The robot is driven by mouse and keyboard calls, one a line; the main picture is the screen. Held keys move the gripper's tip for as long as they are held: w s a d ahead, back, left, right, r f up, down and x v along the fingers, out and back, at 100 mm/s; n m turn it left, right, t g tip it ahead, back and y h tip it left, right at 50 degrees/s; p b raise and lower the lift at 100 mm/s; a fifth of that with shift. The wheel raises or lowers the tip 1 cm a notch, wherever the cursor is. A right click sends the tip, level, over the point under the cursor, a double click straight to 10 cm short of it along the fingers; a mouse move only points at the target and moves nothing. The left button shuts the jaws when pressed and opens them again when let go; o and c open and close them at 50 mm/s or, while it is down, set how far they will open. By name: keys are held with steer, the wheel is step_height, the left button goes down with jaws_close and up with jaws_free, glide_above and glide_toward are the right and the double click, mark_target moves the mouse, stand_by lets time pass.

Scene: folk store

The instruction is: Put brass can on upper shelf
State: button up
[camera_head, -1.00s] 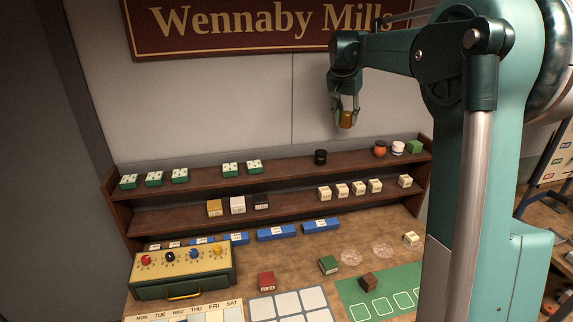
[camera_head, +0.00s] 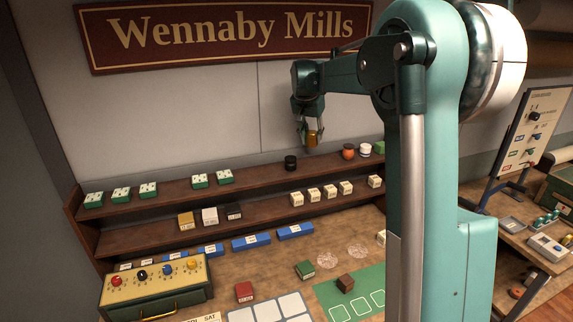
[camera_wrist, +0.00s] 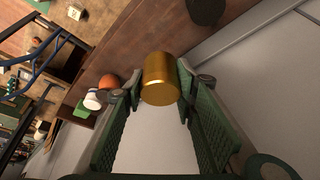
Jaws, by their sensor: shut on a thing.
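The brass can (camera_head: 313,138) is a small gold cylinder held in my gripper (camera_head: 308,135), above the upper shelf (camera_head: 260,176) in the head view. In the wrist view the brass can (camera_wrist: 161,80) sits between the two green finger pads of my gripper (camera_wrist: 158,88), which are shut on it. The can appears clear of the shelf board. On the upper shelf, a black can (camera_head: 291,162) stands left of the held can and an orange round pot (camera_head: 348,152) stands to its right.
A white jar (camera_head: 365,150) and a green block (camera_head: 379,147) stand at the upper shelf's right end. Several green dotted blocks (camera_head: 148,190) stand on its left. Bare shelf shows between the black can and the orange pot. The lower shelf (camera_head: 260,211) holds cream blocks.

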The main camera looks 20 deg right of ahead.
mark_target(310, 144)
steer(key=shift+f, duration=2.4)
steer(key=shift+f+p, duration=0.3)
steer(key=shift+f, duration=1.8)
steer(key=shift+f, duration=0.1)
steer(key=o, duration=0.9)
steer(key=shift+o, duration=0.3)
steer(key=v, duration=1.2)
steer(key=shift+w+b, duration=0.1)
steer(key=shift+b, duration=0.25)
